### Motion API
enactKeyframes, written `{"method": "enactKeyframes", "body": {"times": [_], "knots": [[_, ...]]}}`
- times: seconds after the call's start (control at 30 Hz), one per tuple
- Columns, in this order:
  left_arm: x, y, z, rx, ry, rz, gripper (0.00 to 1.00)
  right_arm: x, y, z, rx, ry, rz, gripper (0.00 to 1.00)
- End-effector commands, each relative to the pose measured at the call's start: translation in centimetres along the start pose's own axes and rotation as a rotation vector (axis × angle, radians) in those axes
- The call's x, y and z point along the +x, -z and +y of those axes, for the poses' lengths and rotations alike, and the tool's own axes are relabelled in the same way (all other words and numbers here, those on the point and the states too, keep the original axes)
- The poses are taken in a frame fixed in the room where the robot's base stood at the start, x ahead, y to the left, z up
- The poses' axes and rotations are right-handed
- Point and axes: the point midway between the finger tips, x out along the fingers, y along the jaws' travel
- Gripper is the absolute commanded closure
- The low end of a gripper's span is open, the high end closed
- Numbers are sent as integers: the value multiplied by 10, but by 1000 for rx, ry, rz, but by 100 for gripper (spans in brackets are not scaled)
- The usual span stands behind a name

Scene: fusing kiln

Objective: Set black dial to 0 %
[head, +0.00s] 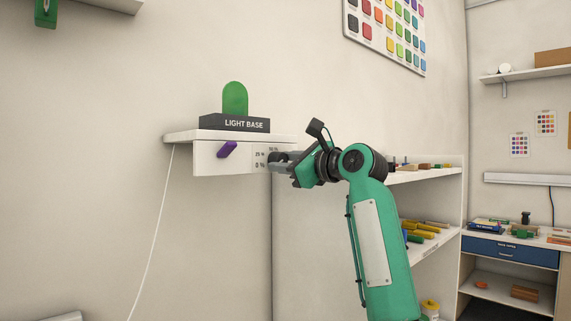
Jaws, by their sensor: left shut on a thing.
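The black dial (276,156) is on the front of a white wall box, to the right of a purple knob. My left gripper's fingers cover most of it, so where it points cannot be read. The printed marks 0 %, 25 % and 50 % (260,155) show just left of and above it. My left gripper (278,164) reaches in from the right at the box front and is shut on the black dial. My right gripper is not in view.
The white box (207,160) carries a purple knob (228,149) and a dark light base (234,124) with a green rounded panel (235,98) on top. A white cord hangs at left. Shelves with colored rods (425,230) stand behind my arm at right. The left wall is mostly clear.

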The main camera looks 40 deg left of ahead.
Motion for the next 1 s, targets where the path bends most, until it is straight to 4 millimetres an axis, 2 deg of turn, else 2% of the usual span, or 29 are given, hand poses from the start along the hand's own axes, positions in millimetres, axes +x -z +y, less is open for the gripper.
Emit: {"method": "enactKeyframes", "body": {"times": [0.33,0.37,0.43,0.47,0.77,0.9,1.0], "knots": [[0,2,1,0,-4,4,90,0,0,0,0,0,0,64],[0,2,1,0,-4,4,62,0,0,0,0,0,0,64],[0,2,1,0,-3,4,48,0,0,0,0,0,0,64],[0,2,1,0,-3,3,46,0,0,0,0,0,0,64],[-2,1,0,-1,-1,1,46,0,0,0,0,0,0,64],[-16,2,0,0,0,2,46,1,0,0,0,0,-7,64],[-35,2,0,0,2,2,46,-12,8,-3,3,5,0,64]]}}
